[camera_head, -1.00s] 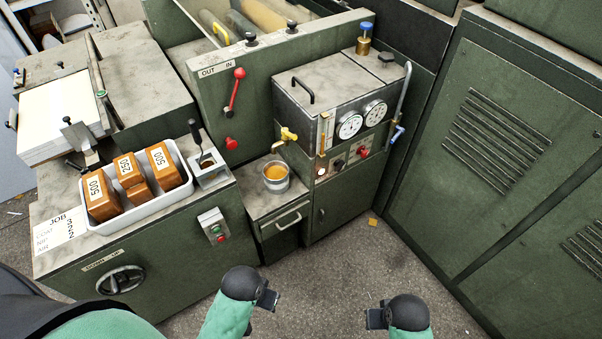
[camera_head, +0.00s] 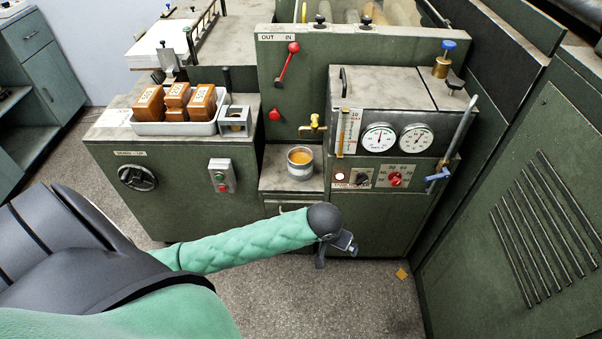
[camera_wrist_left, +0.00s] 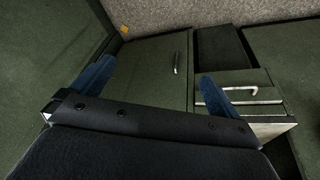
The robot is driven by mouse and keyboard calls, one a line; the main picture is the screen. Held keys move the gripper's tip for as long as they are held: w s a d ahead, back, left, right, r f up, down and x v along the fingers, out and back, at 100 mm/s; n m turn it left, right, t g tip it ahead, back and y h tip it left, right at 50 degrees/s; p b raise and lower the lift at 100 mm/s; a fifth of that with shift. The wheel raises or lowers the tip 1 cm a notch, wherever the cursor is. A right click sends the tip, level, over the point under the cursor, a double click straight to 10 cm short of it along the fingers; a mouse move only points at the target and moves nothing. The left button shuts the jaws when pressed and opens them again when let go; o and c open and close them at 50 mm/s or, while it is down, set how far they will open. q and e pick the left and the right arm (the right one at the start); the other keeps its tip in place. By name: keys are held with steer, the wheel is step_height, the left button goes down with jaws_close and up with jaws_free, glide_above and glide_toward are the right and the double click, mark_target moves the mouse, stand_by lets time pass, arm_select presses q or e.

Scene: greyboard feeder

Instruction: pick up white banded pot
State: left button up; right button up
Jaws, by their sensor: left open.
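The pot (camera_head: 300,168) is a pale grey-white can with a band around it and amber contents. It stands upright on a low shelf beneath the yellow tap, near the middle of the head view. My left gripper (camera_head: 336,250) is in front of and below the shelf, a little right of the pot and apart from it. In the left wrist view the gripper (camera_wrist_left: 156,82) has its two blue fingers spread with nothing between them. The pot does not show in that view. My right gripper is out of view.
The shelf's drawer handle (camera_head: 290,208) sticks out under the pot; it also shows in the left wrist view (camera_wrist_left: 252,96). The yellow tap (camera_head: 313,126) overhangs behind the pot. The gauge box (camera_head: 392,100) stands to the right, a white tray (camera_head: 172,128) of brown blocks to the left.

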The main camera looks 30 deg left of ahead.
arm_select(q)
steer(key=w+a+n+y+b, duration=0.2)
steer(key=w+a+n+b, duration=0.15)
steer(key=w+a, duration=0.45)
step_height(320, 180, up, 2)
steer(key=n+y+b, duration=0.1)
steer(key=n+b, duration=0.2)
glide_above(300, 162)
steer(key=s+d, duration=0.2)
steer(key=s, duration=0.1)
steer(key=shift+s+d+m, duration=0.15)
steer(key=shift+s+m, duration=0.05)
steer(key=shift+m, duration=0.05)
steer(key=shift+w+f, duration=0.1)
steer(key=shift+f, duration=0.5)
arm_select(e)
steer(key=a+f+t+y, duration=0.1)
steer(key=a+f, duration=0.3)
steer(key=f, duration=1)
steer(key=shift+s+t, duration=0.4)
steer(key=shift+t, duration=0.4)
arm_select(q)
steer(key=shift+c, duration=0.4)
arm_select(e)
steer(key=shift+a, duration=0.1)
arm_select(q)
steer(key=shift+r, duration=0.1)
steer(key=c, duration=1.4)
